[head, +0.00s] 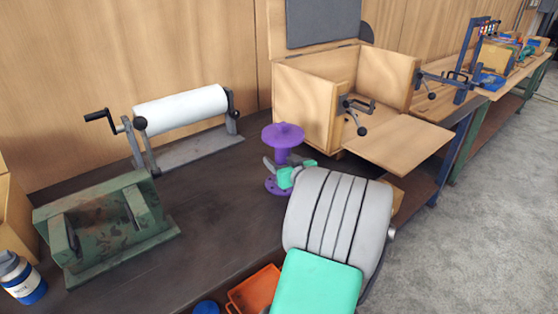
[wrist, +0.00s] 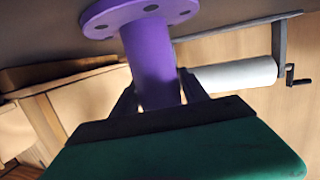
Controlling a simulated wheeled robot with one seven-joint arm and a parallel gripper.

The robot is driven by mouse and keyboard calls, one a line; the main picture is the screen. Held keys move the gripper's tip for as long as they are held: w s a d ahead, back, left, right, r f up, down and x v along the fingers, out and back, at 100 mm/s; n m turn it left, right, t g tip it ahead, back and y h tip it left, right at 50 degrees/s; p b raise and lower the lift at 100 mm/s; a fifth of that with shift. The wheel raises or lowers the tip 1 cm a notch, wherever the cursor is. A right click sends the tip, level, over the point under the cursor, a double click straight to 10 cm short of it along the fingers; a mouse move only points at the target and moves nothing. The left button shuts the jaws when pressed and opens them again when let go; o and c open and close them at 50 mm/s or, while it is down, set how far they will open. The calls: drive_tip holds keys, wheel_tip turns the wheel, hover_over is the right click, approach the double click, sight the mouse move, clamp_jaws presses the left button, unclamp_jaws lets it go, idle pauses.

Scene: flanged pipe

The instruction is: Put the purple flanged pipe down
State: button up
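The purple flanged pipe (head: 282,156) stands upright at the middle of the dark workbench in the head view, with a round flange at each end. My gripper (head: 286,172) has a finger on each side of its shaft and appears shut on it. In the wrist view the pipe (wrist: 150,62) rises between the fingers of my gripper (wrist: 158,88), and one flange with bolt holes shows at the top. The lower flange is close to the bench top; I cannot tell whether it touches. My arm hides part of the lower flange.
An open wooden box (head: 305,104) with clamps stands behind the pipe to the right. A white roll on a stand (head: 180,110) and a green camouflage-painted block (head: 105,225) are to the left. An orange bin (head: 255,291) is at the front. Bare bench (head: 215,205) lies left of the pipe.

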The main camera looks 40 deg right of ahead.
drive_tip(key=shift+o, duration=1.1)
drive_tip(key=shift+r, duration=0.2)
drive_tip(key=v, duration=1.2)
drive_tip(key=shift+b, duration=0.35)
